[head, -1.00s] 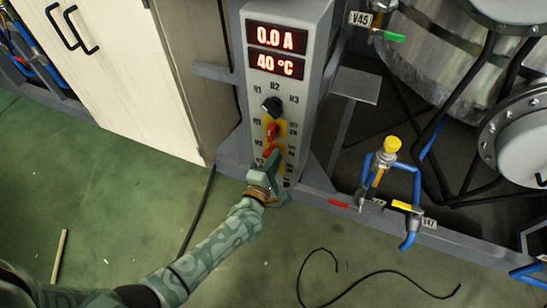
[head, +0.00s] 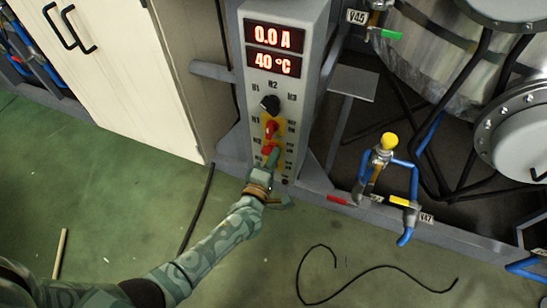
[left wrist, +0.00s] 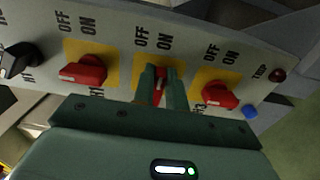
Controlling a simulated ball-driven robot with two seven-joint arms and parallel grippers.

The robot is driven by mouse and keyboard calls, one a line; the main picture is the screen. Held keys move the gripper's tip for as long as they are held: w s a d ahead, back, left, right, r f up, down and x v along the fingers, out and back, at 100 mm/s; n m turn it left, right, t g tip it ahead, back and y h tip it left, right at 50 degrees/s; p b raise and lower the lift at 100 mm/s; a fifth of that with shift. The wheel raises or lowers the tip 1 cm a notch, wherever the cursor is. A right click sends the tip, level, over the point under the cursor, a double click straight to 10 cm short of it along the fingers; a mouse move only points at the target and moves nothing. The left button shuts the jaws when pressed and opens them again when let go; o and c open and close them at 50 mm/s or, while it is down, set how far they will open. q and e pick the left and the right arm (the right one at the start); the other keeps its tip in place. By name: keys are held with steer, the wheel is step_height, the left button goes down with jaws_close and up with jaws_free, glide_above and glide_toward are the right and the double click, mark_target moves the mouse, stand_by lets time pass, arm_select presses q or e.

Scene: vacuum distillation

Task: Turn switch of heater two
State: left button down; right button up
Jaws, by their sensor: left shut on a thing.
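The switch of heater two (left wrist: 160,88) is the middle red one of three in the left wrist view. My left gripper (left wrist: 161,92) has its two fingers shut around its handle, which stands roughly along the fingers. The fingers hide part of the handle, so I cannot tell its exact angle. In the head view my left gripper (head: 272,156) is against the control panel (head: 310,90), and red of a switch (head: 268,149) shows beside the fingertips. My right gripper is not in view.
The neighbouring red switches, H1 (left wrist: 82,72) and H3 (left wrist: 219,95), sit close on either side. A black selector knob (head: 270,104) is above. The displays (head: 275,50) read 0.0 A and 40 °C. Valves and blue pipes (head: 407,202) stand to the right.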

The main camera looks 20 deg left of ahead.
arm_select(q)
steer(key=c, duration=1.4)
jaws_free()
steer(key=shift+f, duration=0.1)
steer(key=shift+c, duration=0.2)
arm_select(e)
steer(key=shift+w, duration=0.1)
